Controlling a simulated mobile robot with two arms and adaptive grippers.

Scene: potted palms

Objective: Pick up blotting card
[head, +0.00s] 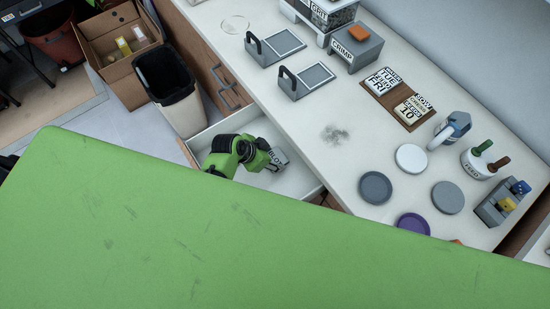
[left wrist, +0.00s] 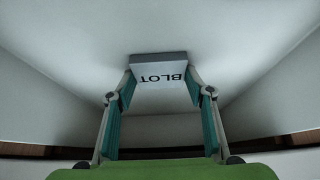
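The blotting card (head: 281,160) is a small grey block with a pale face lettered BLOT, at the open white drawer (head: 301,186). In the left wrist view the card (left wrist: 160,74) lies straight ahead, its lettering upside down. My left gripper (head: 271,157) reaches into the drawer. In the left wrist view its two teal-padded fingertips (left wrist: 159,88) meet the left and right edges of the card, one on each side. Whether the card touches the drawer floor is unclear. My right gripper is not in view.
The white counter (head: 300,118) beside the drawer holds several discs, a date block board (head: 397,101), a CRIMP box (head: 354,49) and two card stands. A black-lined bin (head: 169,94) and a cardboard box (head: 120,49) stand on the floor behind. A large green surface fills the foreground.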

